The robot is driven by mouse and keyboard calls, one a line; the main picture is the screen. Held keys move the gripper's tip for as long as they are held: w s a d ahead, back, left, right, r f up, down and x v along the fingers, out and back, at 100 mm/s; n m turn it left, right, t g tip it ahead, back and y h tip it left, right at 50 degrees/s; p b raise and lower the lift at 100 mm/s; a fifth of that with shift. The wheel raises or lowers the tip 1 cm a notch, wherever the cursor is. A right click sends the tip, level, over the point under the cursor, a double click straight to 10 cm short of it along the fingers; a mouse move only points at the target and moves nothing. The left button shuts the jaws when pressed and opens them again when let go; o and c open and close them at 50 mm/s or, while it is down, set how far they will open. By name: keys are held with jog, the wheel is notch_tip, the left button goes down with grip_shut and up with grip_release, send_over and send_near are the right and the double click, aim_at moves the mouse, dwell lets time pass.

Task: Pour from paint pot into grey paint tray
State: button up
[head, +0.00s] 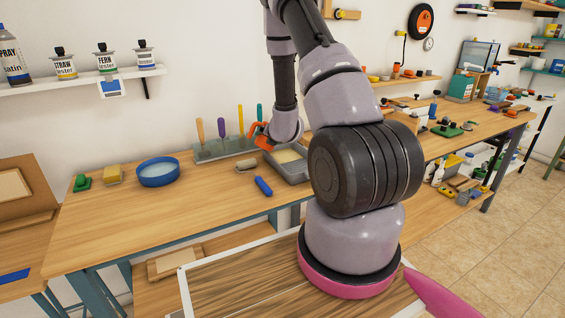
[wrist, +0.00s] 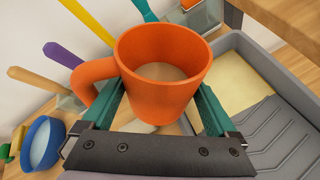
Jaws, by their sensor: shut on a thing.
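The orange paint pot (wrist: 165,75), shaped like a mug with a handle on its left, is between the fingers of my gripper (wrist: 160,102). My gripper is shut on it. Its mouth faces the wrist camera, and a beige-brown surface shows inside; I cannot tell how full it is. The grey paint tray (wrist: 296,92) lies right of the pot in the wrist view, with a cream area in its far part and a ribbed slope nearer. In the head view the pot (head: 263,142) is beside the tray (head: 290,172), whose right part my arm hides.
A rack (head: 212,151) with several coloured-handled tools stands behind the pot. A blue bowl (head: 158,172), a yellow sponge (head: 112,174) and a green item (head: 82,183) are at the left. A blue object (head: 263,186) lies before the tray. The bench's front left is clear.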

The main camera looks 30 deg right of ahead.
aim_at(261, 138)
jog(key=shift+a+r+n+h+b, duration=0.4)
jog(key=shift+a+r+n+h, duration=0.2)
jog(key=shift+a, duration=0.25)
jog(key=shift+s+f+b, duration=0.1)
jog(key=shift+f+b, duration=0.2)
jog(key=shift+a, duration=0.1)
jog(key=shift+a+r+n+h+b, duration=0.2)
jog(key=shift+n+h+b, duration=0.1)
jog(key=shift+n+b, duration=0.1)
jog(key=shift+f, duration=0.4)
jog(key=shift+a+r+h+b, duration=0.25)
jog(key=shift+a+h+b, duration=0.05)
jog(key=shift+b, duration=0.3)
jog(key=shift+f+n, duration=0.3)
jog(key=shift+b, duration=0.3)
